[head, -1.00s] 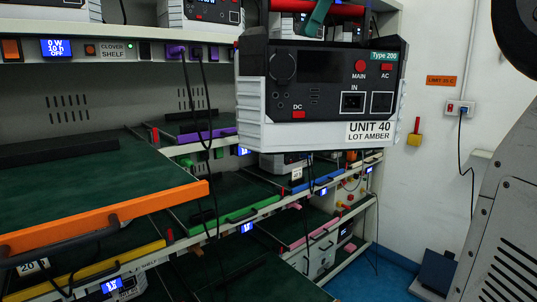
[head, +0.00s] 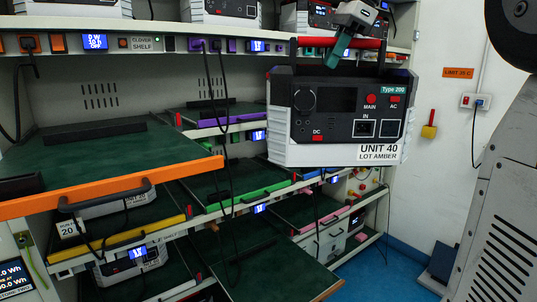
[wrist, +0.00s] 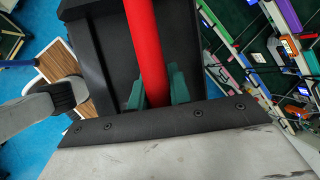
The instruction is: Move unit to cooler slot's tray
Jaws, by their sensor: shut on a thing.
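The unit (head: 345,122) is a white and dark box labelled "UNIT 40 LOT AMBER" and "Type 200", with a red top handle (head: 318,41). My gripper (head: 341,48) is shut on this handle, and the unit hangs nearly level in front of the rack, clear of the trays. In the wrist view, the green fingers (wrist: 155,88) sit on both sides of the red handle (wrist: 143,45). An orange-edged tray (head: 110,188) is pulled out at left, with a bare green top. I cannot tell which slot is cooler; the displays are too small to read.
A bare low tray (head: 265,262) reaches out towards me. Cables hang before the rack. A grey machine (head: 495,200) stands at right, with blue floor between.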

